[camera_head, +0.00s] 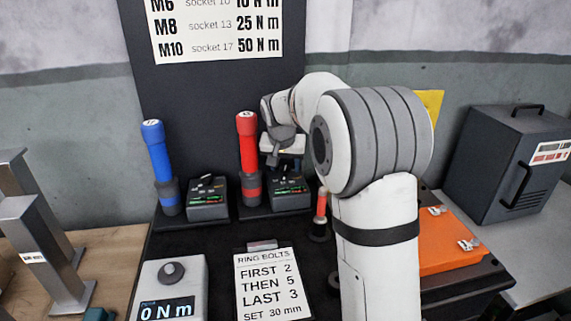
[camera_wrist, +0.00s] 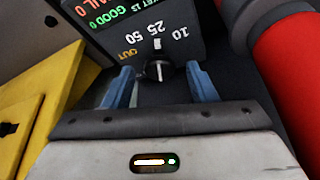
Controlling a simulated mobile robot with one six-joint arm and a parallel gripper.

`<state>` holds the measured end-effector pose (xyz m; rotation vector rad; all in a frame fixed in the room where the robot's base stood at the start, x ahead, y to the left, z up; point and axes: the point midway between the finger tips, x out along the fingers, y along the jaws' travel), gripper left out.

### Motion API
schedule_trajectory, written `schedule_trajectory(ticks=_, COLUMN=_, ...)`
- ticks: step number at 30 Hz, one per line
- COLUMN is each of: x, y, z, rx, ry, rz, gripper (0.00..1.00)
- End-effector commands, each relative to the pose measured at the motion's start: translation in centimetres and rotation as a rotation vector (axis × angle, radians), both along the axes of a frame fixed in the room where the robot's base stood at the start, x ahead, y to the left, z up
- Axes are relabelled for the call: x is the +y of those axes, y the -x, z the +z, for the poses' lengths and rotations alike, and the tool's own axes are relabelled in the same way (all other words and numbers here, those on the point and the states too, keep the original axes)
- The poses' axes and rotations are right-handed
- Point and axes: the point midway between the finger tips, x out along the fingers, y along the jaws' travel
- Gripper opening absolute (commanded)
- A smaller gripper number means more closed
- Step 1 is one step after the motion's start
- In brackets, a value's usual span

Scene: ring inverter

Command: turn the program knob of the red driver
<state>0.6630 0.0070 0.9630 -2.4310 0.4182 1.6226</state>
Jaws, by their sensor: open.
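The red driver (camera_head: 248,150) stands upright in its holder at the back of the bench; its red body also fills the right of the wrist view (camera_wrist: 292,75). Its dark control box (camera_head: 290,195) stands just right of it. In the wrist view the box's black program knob (camera_wrist: 158,70) shows a white pointer line, with the labels OUT, 50, 25 and 10 around it. My gripper (camera_wrist: 162,72) is open, with one blue finger on each side of the knob in the picture and gaps between. I cannot tell the fingertips' depth relative to the knob.
A blue driver (camera_head: 155,160) and its box (camera_head: 207,200) stand to the left. A torque meter (camera_head: 172,290) reads 0 N m beside a ring bolts card (camera_head: 270,285). An orange case (camera_head: 450,243) lies right of my arm. Yellow material (camera_wrist: 40,85) is at the wrist view's left.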

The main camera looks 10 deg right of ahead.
Motion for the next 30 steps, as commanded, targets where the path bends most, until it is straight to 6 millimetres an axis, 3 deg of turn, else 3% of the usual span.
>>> schedule_trajectory(ticks=5, x=0.1, y=0.2, z=0.5, rx=-0.001, ry=0.0, rz=0.0, gripper=0.52)
schedule_trajectory(ticks=18, x=0.9, y=2.5, z=6.6, rx=-0.002, ry=0.001, rz=0.0, gripper=0.52)
schedule_trajectory(ticks=30, x=1.0, y=2.8, z=7.2, rx=0.001, ry=0.0, rz=0.0, gripper=0.52)
